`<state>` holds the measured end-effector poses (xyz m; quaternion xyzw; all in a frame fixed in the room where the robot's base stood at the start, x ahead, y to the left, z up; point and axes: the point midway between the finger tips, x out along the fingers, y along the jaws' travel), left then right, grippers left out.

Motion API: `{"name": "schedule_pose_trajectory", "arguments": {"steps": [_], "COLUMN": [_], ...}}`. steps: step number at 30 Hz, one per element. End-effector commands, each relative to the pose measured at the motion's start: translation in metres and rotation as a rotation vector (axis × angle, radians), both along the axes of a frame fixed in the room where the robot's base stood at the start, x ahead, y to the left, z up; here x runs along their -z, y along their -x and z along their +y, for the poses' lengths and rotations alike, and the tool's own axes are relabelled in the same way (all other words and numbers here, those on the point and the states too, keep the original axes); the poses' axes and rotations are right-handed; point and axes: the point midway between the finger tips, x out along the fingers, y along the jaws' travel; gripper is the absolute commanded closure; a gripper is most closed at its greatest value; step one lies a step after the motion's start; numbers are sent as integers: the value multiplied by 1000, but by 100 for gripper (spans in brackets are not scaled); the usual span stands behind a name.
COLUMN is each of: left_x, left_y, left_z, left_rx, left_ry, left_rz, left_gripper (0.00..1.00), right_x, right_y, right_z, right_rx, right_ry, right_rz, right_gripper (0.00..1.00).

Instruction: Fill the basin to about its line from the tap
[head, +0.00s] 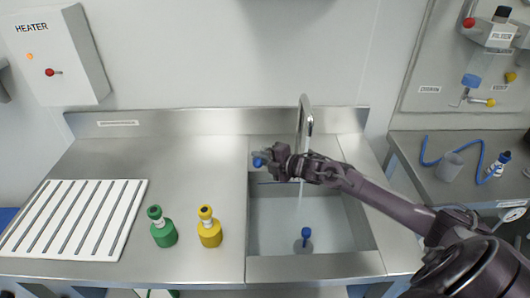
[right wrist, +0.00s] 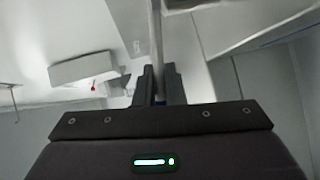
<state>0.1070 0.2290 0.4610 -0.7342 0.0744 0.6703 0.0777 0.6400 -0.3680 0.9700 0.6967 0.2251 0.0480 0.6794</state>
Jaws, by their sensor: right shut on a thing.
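The steel basin (head: 262,268) is sunk in the right part of the counter. A dark line (head: 264,183) runs along its back wall, partly behind my arm. The tap (head: 306,120) rises behind it, and a thin stream of water (head: 300,200) falls from it into the basin. The water's height against the line is hard to tell. A blue-topped piece (head: 306,233) stands on the basin floor. My right gripper (head: 266,160) is shut on the tap's blue handle (head: 258,162), left of the spout; in the right wrist view the fingers (right wrist: 159,88) close around it. My left gripper is out of view.
A green bottle (head: 163,230) and a yellow bottle (head: 209,230) stand left of the basin. A white slotted rack (head: 75,205) lies at the far left. A heater box (head: 60,60) hangs above. The right bench holds a cup (head: 450,167) and blue tubing (head: 432,162).

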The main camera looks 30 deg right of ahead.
Motion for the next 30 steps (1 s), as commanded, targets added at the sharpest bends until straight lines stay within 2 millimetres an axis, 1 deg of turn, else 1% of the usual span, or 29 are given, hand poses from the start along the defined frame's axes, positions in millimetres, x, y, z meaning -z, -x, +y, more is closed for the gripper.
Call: {"name": "schedule_pose_trajectory", "arguments": {"steps": [1,6,9,19,20,24,25,30], "left_x": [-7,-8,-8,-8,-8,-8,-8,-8], "left_y": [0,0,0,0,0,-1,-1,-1], "left_z": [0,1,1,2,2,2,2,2], "left_rx": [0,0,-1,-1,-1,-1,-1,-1], "left_ry": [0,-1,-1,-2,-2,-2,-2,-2], "left_rz": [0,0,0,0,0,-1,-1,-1], "left_gripper": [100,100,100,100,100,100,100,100], "right_x": [-2,0,0,0,0,0,0,0], "right_y": [-2,-11,-13,-14,-14,-14,-14,-14], "right_z": [6,10,11,11,11,10,10,10], "right_rx": [47,182,224,238,238,237,237,237], "right_ry": [-7,-5,-5,-2,-2,-2,-2,-1], "right_rz": [2,0,1,1,1,1,1,1], "right_gripper": [100,100,100,100,89,71,69,69]}}
